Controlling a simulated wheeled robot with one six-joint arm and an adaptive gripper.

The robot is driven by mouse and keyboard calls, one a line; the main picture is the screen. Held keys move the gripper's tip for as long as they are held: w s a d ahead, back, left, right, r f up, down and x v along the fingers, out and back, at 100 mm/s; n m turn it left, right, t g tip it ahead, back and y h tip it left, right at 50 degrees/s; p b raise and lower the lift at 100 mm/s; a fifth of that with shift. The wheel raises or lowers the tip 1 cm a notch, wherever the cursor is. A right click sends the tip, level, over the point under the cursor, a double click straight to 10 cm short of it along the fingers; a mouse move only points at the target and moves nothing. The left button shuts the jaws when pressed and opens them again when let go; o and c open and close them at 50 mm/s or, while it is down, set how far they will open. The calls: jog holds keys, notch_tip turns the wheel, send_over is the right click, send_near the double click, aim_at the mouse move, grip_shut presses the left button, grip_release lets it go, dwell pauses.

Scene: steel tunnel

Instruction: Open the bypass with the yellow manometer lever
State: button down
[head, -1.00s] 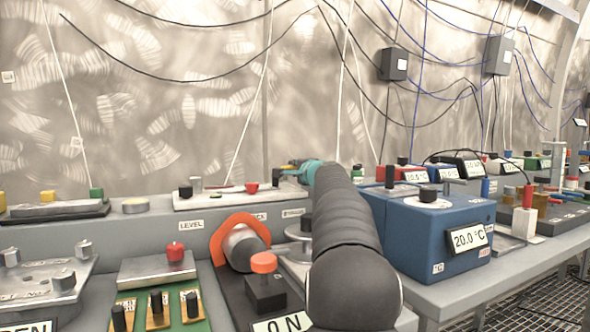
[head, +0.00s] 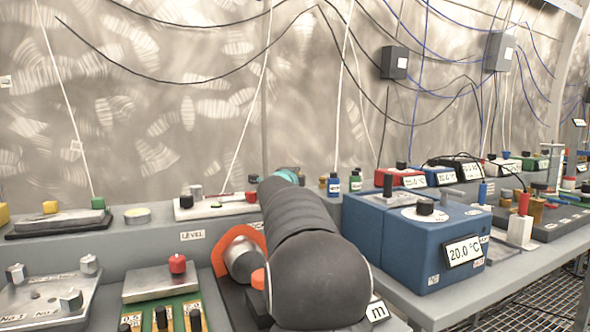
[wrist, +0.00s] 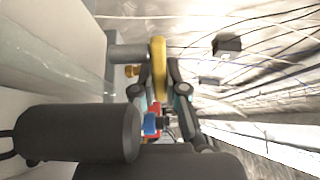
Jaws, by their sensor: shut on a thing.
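A yellow lever (wrist: 158,62) stands between the two fingers of my gripper (wrist: 159,72) in the wrist view. The fingers are shut on it, one on each side. The lever's pivot and the rest of the manometer cannot be made out. A grey cylinder (wrist: 127,52) and a small orange-brown knob (wrist: 132,71) sit just left of the lever. In the head view my arm hides the fingers and the lever; only a teal part near my wrist shows.
A blue box with a 20.0 °C display (head: 415,245) stands right of my arm. Small dark bottles (head: 345,184) stand behind it. An orange-rimmed cylinder (head: 243,252) and a red-knobbed plate (head: 160,280) lie close on the left.

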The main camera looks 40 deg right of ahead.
dwell(0.5)
jog(key=c, duration=1.2)
grip_release()
jog(key=shift+a, duration=0.15)
jog(key=v, duration=1.2)
jog(key=shift+w, duration=0.1)
